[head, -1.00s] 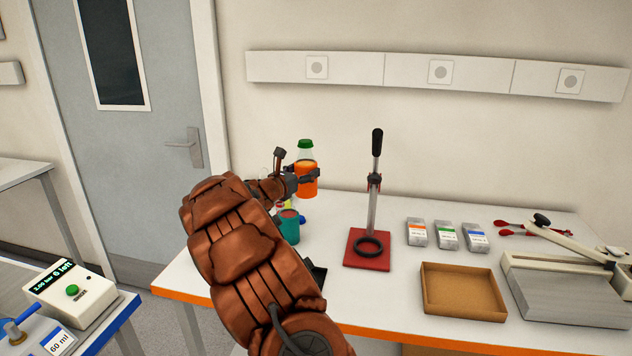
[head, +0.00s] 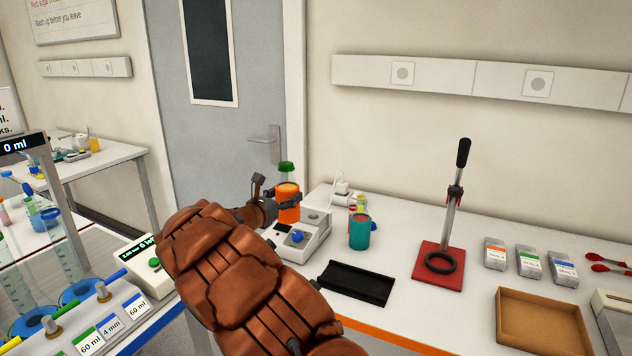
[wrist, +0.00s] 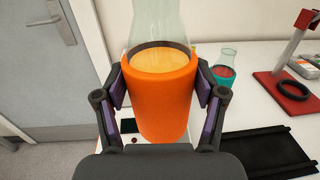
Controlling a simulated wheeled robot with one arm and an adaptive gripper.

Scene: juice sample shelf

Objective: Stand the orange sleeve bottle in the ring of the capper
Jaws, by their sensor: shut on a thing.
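The orange sleeve bottle (head: 288,205) has a green cap, clear shoulders and an orange sleeve. My gripper (head: 276,203) is shut on its sleeve and holds it upright, above the left part of the white table. In the wrist view the bottle (wrist: 158,95) fills the middle, between the two fingers of my gripper (wrist: 160,90); its cap is out of frame. The capper (head: 453,215) stands to the right, with a red base, a metal post and a black handle. Its dark ring (head: 445,262) lies on the base and is empty. The ring also shows in the wrist view (wrist: 282,86).
A teal-sleeved vessel (head: 359,232), a white device with a blue knob (head: 312,240) and a black tray (head: 357,283) lie between bottle and capper. Right of the capper are small labelled boxes (head: 528,262) and a brown tray (head: 540,322). A blue-edged bench stands at left.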

